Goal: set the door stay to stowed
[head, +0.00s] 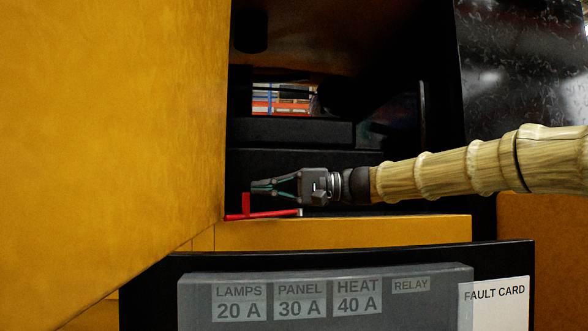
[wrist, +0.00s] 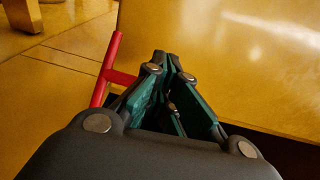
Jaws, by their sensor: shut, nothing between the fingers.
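The door stay is a red bar (head: 270,213) lying along the cabinet's front ledge, with a short red upright (head: 245,203) near its left end. It also shows in the wrist view as a red rod with a side stub (wrist: 108,70), left of the fingers. My gripper (head: 254,187) is shut and empty, its fingertips at the top of the upright in the head view. In the wrist view the fingers (wrist: 166,60) are beside the stub; whether they touch it I cannot tell. The yellow door (head: 110,120) stands open at the left.
The dark cabinet inside holds a stack of books or boxes (head: 284,99) on a shelf. A yellow ledge (head: 350,232) runs below the opening. In front is a grey label panel (head: 420,305) with LAMPS, PANEL, HEAT and RELAY labels, and a white fault card (head: 495,305).

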